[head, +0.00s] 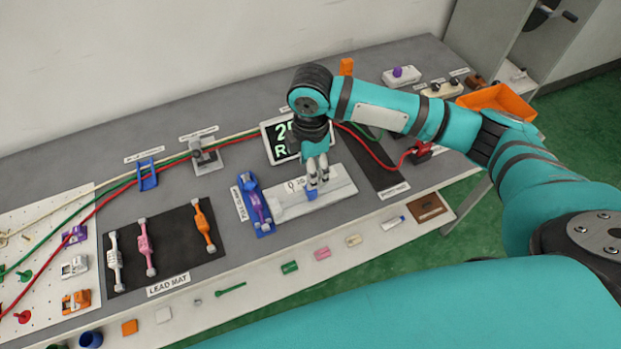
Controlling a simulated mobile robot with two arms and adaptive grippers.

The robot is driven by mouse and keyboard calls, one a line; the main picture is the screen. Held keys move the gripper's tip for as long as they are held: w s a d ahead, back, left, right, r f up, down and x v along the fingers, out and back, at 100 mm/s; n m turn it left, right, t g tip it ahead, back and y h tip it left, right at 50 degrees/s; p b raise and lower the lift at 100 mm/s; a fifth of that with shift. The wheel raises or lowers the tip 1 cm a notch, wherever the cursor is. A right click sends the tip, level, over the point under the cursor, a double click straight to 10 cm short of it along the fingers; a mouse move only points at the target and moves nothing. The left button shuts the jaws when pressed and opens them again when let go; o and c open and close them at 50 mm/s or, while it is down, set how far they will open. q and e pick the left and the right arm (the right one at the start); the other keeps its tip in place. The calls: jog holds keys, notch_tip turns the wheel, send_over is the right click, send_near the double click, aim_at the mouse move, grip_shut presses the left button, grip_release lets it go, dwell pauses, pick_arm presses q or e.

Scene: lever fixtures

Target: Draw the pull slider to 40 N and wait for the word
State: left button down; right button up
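A dark display (272,145) with green characters stands behind the plate. My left gripper is not in view.
A blue tray with a purple piece (257,207) lies just left of the plate. Red, green and cream cables cross the bench behind. An orange bin (497,98) stands at the right, near my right arm.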

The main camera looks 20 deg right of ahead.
jog(key=shift+r, duration=1.4)
